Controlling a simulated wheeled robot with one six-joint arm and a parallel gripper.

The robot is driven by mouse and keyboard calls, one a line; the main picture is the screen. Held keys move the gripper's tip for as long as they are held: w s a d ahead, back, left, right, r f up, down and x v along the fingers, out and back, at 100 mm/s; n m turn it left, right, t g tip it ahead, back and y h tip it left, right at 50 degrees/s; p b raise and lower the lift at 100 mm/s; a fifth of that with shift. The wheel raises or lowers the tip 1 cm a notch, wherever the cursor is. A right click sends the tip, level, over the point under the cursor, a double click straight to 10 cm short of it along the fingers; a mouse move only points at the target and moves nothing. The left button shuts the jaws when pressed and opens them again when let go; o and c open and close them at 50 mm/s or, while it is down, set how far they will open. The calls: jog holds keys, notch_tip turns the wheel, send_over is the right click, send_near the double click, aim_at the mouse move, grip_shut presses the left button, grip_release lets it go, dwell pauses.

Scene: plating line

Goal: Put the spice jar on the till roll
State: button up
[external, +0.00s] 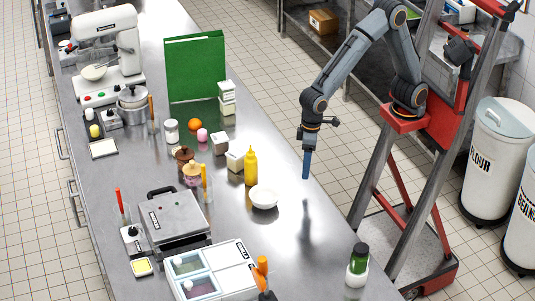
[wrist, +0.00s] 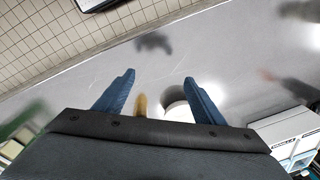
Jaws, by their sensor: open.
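The spice jar (external: 358,263), with green contents and a black lid, is upright at the front right of the counter in the external view. It appears to stand on the till roll (external: 355,278), a short white cylinder directly under it. My gripper (external: 306,176) hangs pointing down above the bare counter, up and left of the jar and well apart from it. In the wrist view my gripper (wrist: 158,80) shows two blue fingers spread apart with nothing held between them. Neither the jar nor the roll can be made out in the wrist view.
A white bowl (external: 264,197) and a yellow squeeze bottle (external: 251,166) stand left of my gripper. A grill press (external: 175,217) and a white container unit (external: 215,275) stand further left and front. The counter (external: 310,235) between bowl and jar is clear.

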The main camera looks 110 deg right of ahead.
jog(key=s+d+f+n, duration=0.3)
jog(key=s+d, duration=0.3)
jog(key=s, duration=0.3)
jog(key=s+d+f+n, duration=0.2)
jog(key=s+d+f, duration=0.1)
jog(key=s+d, duration=0.4)
jog(key=s, duration=0.3)
jog(key=shift+s+d+f+n+h, duration=0.2)
jog(key=shift+f+n+h, duration=0.1)
jog(key=shift+n, duration=0.1)
